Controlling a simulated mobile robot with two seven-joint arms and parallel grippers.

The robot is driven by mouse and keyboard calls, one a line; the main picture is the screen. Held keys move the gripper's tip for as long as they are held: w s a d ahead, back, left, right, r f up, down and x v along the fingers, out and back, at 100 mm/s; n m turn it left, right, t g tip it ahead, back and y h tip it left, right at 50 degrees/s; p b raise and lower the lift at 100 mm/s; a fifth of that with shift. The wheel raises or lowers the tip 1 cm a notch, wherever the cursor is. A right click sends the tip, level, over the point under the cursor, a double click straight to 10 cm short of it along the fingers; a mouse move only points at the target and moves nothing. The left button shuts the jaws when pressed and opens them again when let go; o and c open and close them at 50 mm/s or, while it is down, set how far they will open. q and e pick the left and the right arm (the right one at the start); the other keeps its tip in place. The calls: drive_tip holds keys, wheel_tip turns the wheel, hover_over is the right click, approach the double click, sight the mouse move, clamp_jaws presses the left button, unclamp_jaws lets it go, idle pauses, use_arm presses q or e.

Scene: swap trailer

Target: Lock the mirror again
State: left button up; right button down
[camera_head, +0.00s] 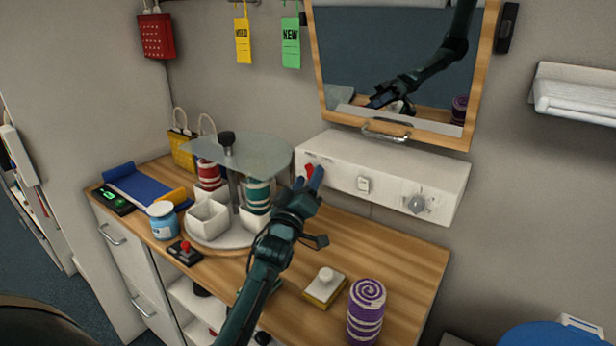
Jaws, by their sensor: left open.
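The mirror (390,55) hangs on the wall in a wooden frame, with a metal handle (385,134) at its lower edge. It reflects a dark robot arm and part of the counter. Below it is a white box (340,160) with a small white switch (363,184) and a grey knob (416,204). A red part (309,170) shows at the box's left end. My left gripper (308,181) is open, its blue-tipped fingers by this red part; I cannot tell whether they touch it. My right gripper is not in view.
A round stand (215,238) with white cups and a glass top (255,155) is left of my arm. A purple striped roll (366,310) and a yellow-based block with a white knob (325,287) are on the wooden counter (400,262). The counter's right end is clear.

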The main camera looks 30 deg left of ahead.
use_arm(q)
drive_tip(key=shift+w+a+r, duration=0.1)
drive_tip(key=shift+w+r, duration=0.05)
drive_tip(key=shift+w, duration=0.3)
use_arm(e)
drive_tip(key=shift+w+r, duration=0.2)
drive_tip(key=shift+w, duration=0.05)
use_arm(q)
drive_tip(key=c, duration=1)
drive_tip(key=shift+o, duration=0.2)
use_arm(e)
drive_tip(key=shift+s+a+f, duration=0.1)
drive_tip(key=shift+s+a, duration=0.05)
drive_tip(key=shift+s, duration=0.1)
